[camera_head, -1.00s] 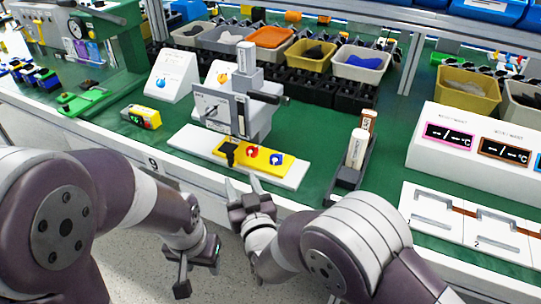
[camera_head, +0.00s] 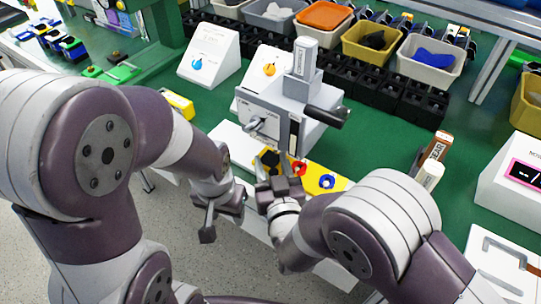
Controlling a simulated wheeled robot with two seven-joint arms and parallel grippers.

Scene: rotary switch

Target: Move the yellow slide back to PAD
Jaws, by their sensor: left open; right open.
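The yellow slide (camera_head: 342,184) lies on the white base plate (camera_head: 229,135) in front of the grey press-like fixture (camera_head: 284,108). It carries a red ring (camera_head: 299,168) and a blue ring (camera_head: 327,181), with a black part (camera_head: 268,158) at its left end. My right gripper (camera_head: 271,164) is open at the left part of the slide, near the black part. It hides some of the slide, and I cannot tell whether it touches. My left gripper (camera_head: 209,226) is open and empty, lower left of the slide, in front of the table edge.
A sign with a blue knob (camera_head: 197,63) and one with an orange knob (camera_head: 269,69) stand behind. A yellow box (camera_head: 178,104) lies at left. Bins (camera_head: 371,42) line the back. Green table between fixture and bottles is clear.

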